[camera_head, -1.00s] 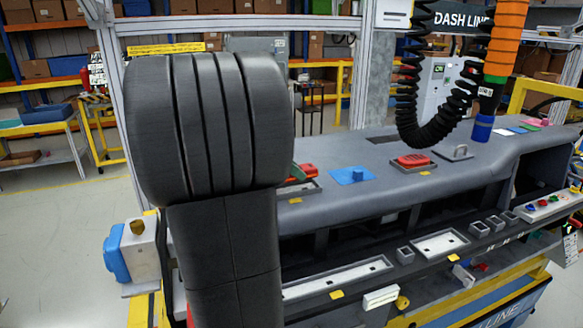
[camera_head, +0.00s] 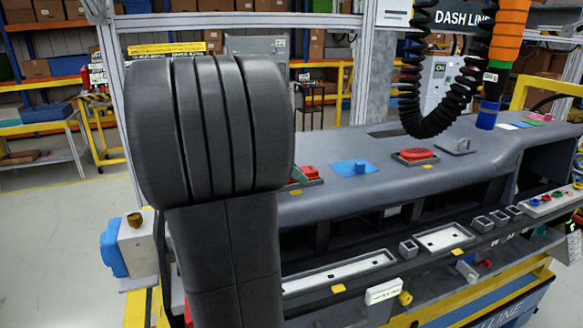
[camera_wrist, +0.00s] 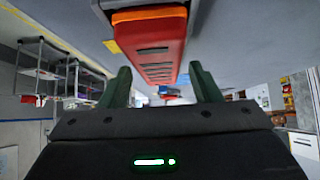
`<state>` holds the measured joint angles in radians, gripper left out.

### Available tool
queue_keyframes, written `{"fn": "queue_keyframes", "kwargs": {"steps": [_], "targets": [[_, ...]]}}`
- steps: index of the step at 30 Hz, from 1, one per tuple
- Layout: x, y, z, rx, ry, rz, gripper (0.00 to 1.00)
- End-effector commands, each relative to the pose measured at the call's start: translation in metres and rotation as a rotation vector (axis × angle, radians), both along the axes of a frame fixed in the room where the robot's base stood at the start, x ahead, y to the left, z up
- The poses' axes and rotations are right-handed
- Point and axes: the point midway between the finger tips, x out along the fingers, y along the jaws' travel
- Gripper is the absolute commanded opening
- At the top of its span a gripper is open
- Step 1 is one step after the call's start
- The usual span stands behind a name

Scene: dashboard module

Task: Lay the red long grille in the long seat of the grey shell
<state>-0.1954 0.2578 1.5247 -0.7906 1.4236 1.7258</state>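A red slotted grille (camera_wrist: 158,45) with an orange end shows in the wrist view, in or against a pale frame. My gripper (camera_wrist: 162,82) has two dark green fingers spread apart, one on each side of the grille's near end, with gaps showing. In the head view my arm hides most of the gripper and part of a red piece (camera_head: 309,173) on the grey shell (camera_head: 420,180). Another red grille (camera_head: 415,154) lies in a dark frame further right on the shell. A long pale recess (camera_head: 340,272) runs along the front ledge and looks empty; my arm hides its left end.
A blue piece (camera_head: 350,167) with a knob and a grey plate with a handle (camera_head: 455,146) are on the shell top. A shorter pale recess (camera_head: 445,239) and small square ones lie along the ledge. A black coiled hose (camera_head: 440,115) hangs above the shell.

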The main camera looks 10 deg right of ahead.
Motion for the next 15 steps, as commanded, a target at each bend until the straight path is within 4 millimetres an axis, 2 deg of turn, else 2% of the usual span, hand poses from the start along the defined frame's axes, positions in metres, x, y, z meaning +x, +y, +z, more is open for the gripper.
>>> {"fn": "queue_keyframes", "kwargs": {"steps": [1, 9, 15], "targets": [[-0.001, 0.000, -0.004, 0.001, 0.009, -0.003, 0.61], [0.000, 0.000, -0.002, -0.001, 0.003, -0.001, 0.61], [-0.002, 0.016, 0.014, 0.000, 0.000, 0.003, 0.61]]}}
